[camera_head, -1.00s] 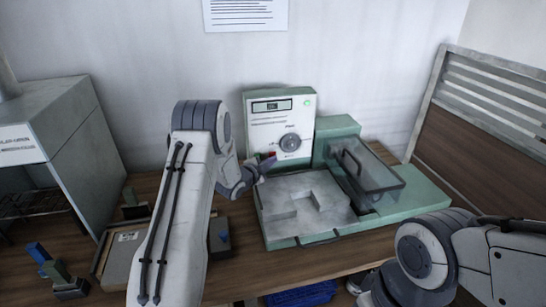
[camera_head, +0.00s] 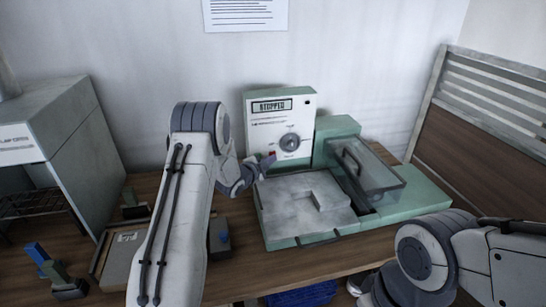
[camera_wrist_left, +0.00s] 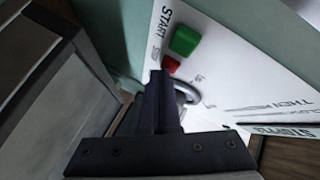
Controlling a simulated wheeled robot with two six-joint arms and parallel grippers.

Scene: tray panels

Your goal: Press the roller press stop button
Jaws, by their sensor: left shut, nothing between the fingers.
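The roller press (camera_head: 335,235) stands on the table, with a white control panel (camera_head: 262,128) at its back left. The panel's display (camera_head: 271,106) reads "STOPPED". In the left wrist view the panel carries a green button (camera_wrist_left: 184,40) beside the word START and a smaller red button (camera_wrist_left: 170,64) just below it. My left gripper (camera_head: 262,163) is shut and empty at the lower part of the panel. In the left wrist view its fingertips (camera_wrist_left: 160,76) are right by the red button; I cannot tell whether they touch it. My right gripper is out of view.
A clear guard box (camera_head: 372,178) and a grey bed (camera_head: 290,212) with a raised block are on the press. A grey cabinet (camera_head: 70,140) stands at left, a slatted partition (camera_head: 490,120) at right.

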